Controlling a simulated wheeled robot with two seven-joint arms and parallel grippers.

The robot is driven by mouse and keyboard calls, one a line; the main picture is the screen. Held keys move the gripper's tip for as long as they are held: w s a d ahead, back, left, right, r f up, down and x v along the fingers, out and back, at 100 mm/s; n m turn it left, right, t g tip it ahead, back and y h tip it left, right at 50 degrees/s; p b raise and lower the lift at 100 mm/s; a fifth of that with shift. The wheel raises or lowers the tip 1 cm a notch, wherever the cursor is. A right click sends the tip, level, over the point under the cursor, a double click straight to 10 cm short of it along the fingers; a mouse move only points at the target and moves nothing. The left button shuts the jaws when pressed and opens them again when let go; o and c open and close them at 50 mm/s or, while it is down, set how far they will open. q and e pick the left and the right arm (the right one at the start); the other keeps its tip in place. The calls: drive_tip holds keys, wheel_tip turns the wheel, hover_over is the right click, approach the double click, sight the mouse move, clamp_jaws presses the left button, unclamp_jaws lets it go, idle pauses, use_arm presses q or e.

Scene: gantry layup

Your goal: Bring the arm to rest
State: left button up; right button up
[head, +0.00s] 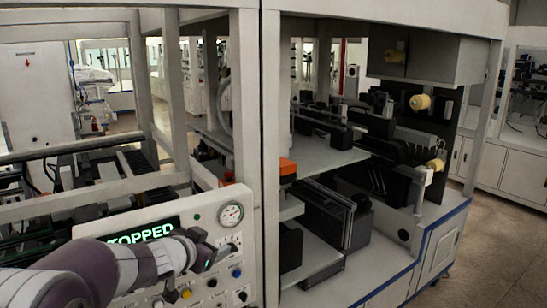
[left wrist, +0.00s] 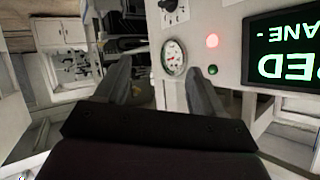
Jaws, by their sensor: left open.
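My left arm (head: 130,262) reaches in from the lower left of the head view. Its left gripper (head: 208,248) is in front of a white control panel (head: 240,195) and hides part of its face. In the left wrist view the two dark fingers stand apart with nothing between them, so the left gripper (left wrist: 157,88) is open and empty. I cannot tell whether it touches the panel. My right gripper is in neither view.
The panel has a display (head: 140,233) reading "STOPPED", a round gauge (head: 231,215), and buttons including a yellow one (head: 186,293). A white frame post (head: 258,130) stands behind it. A shelved machine (head: 350,170) is to the right, with open floor (head: 495,240) beyond.

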use_arm(q)
drive_tip(key=s+a+f+n+g+y+b, duration=0.1)
drive_tip(key=s+a+f+n+g+y, duration=0.1)
drive_tip(key=s+f, duration=0.35)
drive_tip(key=s+a+f+n+g+y+b, duration=0.2)
drive_tip(key=s+a+f, duration=0.1)
drive_tip(key=f, duration=0.6)
drive_tip(key=s+f+n+g+b, duration=0.1)
drive_tip(key=s+f+g, duration=0.2)
drive_tip(key=s+f, duration=0.3)
drive_tip(key=s+d+f+n+g+b, duration=0.1)
drive_tip(key=s+f+g, duration=0.3)
drive_tip(key=s, duration=1)
wheel_tip(320, 180, down, 2)
drive_tip(key=shift+n+b, duration=0.4)
drive_tip(key=shift+b, duration=0.1)
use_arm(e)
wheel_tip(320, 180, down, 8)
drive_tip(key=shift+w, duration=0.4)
use_arm(q)
drive_tip(key=shift+d, duration=0.1)
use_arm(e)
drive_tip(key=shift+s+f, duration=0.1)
